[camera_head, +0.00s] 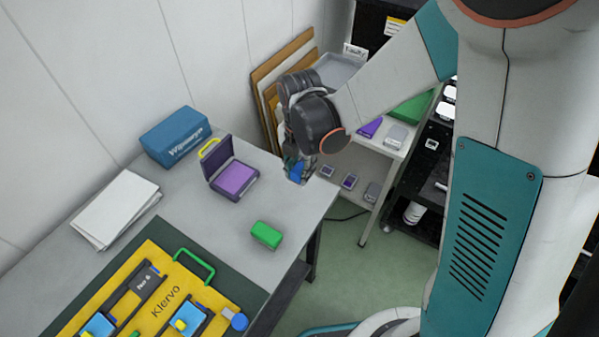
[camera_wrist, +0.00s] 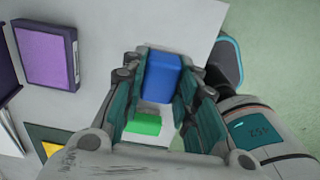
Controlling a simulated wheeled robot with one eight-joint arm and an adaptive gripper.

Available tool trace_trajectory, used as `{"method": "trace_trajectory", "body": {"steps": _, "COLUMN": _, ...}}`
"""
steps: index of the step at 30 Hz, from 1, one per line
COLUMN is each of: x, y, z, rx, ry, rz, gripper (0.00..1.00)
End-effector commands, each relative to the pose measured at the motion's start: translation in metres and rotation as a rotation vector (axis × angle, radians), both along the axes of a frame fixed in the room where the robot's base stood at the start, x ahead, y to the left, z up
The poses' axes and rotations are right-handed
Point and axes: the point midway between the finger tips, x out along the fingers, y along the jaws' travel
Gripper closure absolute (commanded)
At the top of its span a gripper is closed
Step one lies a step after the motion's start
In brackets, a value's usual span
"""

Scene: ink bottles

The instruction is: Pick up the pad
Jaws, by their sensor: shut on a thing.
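My gripper (camera_head: 296,174) is at the far right corner of the grey table. It is shut on a blue block (camera_wrist: 163,76), which shows between the two fingers in the wrist view. In the head view the fingers hide most of the block, and I cannot tell whether it touches the table. A purple pad (camera_head: 236,178) lies in an open dark case (camera_head: 216,160), left of my gripper and apart from it. The pad also shows at the upper left of the wrist view (camera_wrist: 46,57).
A green block (camera_head: 266,235) stands near the table's front edge. A blue box (camera_head: 175,136) and white papers (camera_head: 115,207) lie to the left. A yellow board (camera_head: 160,262) lies on a dark mat (camera_head: 240,284). A shelf (camera_head: 392,147) stands beyond the gap on the right.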

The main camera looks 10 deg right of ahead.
Motion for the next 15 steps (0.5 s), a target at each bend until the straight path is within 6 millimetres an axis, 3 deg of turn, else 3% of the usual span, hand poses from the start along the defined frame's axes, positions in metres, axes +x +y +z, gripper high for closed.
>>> {"method": "trace_trajectory", "body": {"steps": 1, "x": 0.0, "y": 0.0, "z": 0.021, "rx": 0.0, "ry": 0.0, "rz": 0.0, "gripper": 0.94}}
{"method": "trace_trajectory", "body": {"steps": 6, "x": 0.0, "y": 0.0, "z": 0.06, "rx": 0.0, "ry": 0.0, "rz": 0.0, "gripper": 0.94}}
{"method": "trace_trajectory", "body": {"steps": 15, "x": 0.0, "y": 0.0, "z": 0.105, "rx": 0.0, "ry": 0.0, "rz": 0.0, "gripper": 0.94}}
